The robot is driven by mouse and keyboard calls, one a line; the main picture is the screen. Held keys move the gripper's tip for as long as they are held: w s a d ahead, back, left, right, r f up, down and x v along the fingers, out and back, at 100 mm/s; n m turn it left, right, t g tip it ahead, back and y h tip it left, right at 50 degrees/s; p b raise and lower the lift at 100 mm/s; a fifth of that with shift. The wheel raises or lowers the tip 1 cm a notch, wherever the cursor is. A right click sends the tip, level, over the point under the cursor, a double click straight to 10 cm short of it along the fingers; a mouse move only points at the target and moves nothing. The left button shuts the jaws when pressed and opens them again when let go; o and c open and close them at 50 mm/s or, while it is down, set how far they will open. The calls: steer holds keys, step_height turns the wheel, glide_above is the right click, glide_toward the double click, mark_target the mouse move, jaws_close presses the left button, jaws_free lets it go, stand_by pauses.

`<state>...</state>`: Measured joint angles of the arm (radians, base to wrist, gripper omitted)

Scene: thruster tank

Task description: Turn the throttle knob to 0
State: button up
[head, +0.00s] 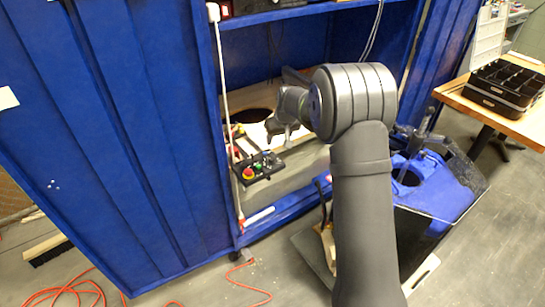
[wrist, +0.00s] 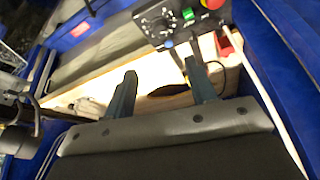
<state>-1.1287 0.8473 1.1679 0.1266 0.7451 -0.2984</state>
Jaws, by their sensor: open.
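A black control panel (head: 262,166) sits at the front edge of the opening in the blue enclosure. It also shows at the top of the wrist view (wrist: 178,28). A dark round dial ringed with white marks (wrist: 158,24) is on the panel, probably the throttle knob; its pointer is too small to read. A green button (wrist: 188,14) and a red button (wrist: 212,4) lie to its right in the wrist view. My gripper (head: 281,134) is just above and beyond the panel. In the wrist view its two fingers (wrist: 160,76) are apart with nothing between them, below the panel.
A pale wooden board with a dark round hole (head: 250,115) lies behind the panel. A white pole (head: 226,120) runs along the opening's left side. Blue enclosure walls (head: 110,130) flank the opening. A wooden table with a black tray (head: 504,86) stands far right.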

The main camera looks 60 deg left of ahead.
mark_target(272, 158)
steer(key=x, duration=1.5)
steer(key=shift+s, duration=0.1)
steer(key=shift+c, duration=0.2)
steer(key=c, duration=0.9)
